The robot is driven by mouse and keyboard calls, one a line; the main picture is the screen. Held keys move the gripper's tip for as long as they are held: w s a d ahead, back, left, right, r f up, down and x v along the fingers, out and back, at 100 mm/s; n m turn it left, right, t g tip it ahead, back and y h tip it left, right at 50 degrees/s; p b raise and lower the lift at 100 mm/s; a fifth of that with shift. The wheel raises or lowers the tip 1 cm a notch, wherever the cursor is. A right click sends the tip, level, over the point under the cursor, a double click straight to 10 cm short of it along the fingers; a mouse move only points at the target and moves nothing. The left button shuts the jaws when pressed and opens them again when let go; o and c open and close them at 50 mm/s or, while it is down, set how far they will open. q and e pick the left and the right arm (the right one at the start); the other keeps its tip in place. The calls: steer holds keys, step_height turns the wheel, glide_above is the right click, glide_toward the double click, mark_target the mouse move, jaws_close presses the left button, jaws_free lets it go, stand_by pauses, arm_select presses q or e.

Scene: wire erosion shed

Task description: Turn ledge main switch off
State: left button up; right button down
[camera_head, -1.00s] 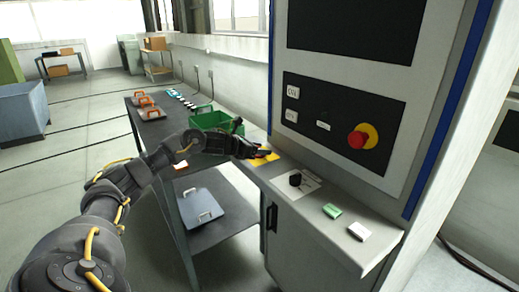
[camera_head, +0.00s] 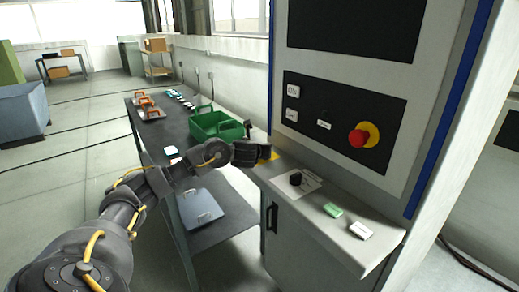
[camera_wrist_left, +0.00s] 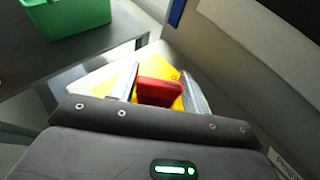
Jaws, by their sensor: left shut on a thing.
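The ledge main switch has a red handle (camera_wrist_left: 158,92) on a yellow plate (camera_wrist_left: 188,92), shown in the left wrist view. In the head view the yellow plate (camera_head: 273,155) shows at the far end of the machine's ledge, mostly behind my wrist. My left gripper (camera_wrist_left: 160,88) is shut on the red handle, with one finger on each side of it. In the head view my left gripper (camera_head: 262,150) is over the plate, and the handle is hidden there. My right gripper is in neither view.
A black knob (camera_head: 295,178), a green block (camera_head: 332,210) and a white block (camera_head: 360,231) are nearer on the ledge. A red emergency button (camera_head: 358,138) is on the panel above. A green bin (camera_head: 217,124) stands on the dark table beside the ledge.

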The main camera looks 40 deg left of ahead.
arm_select(q)
steer(key=n+g+y, duration=0.1)
steer(key=n+y, duration=0.2)
steer(key=shift+w+d+g, duration=0.1)
steer(key=shift+g, duration=0.3)
steer(key=shift+r+n+g+y, duration=0.1)
steer(key=shift+n+g+y, duration=0.5)
steer(key=shift+n+y, duration=0.2)
steer(key=shift+n+g+y+p, duration=0.55)
steer(key=shift+n+g+y, duration=0.05)
steer(key=shift+n+g, duration=0.3)
steer(key=shift+n+g+y+p, duration=0.5)
steer(key=shift+n+g, duration=0.5)
steer(key=shift+o, duration=0.2)
steer(key=shift+n+g, duration=0.4)
steer(key=shift+n+g+y+p, duration=0.3)
steer(key=shift+n+g+p, duration=0.1)
steer(key=shift+g, duration=0.1)
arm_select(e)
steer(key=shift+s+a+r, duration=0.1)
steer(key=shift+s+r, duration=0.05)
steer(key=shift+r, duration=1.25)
arm_select(q)
steer(key=shift+c, duration=0.2)
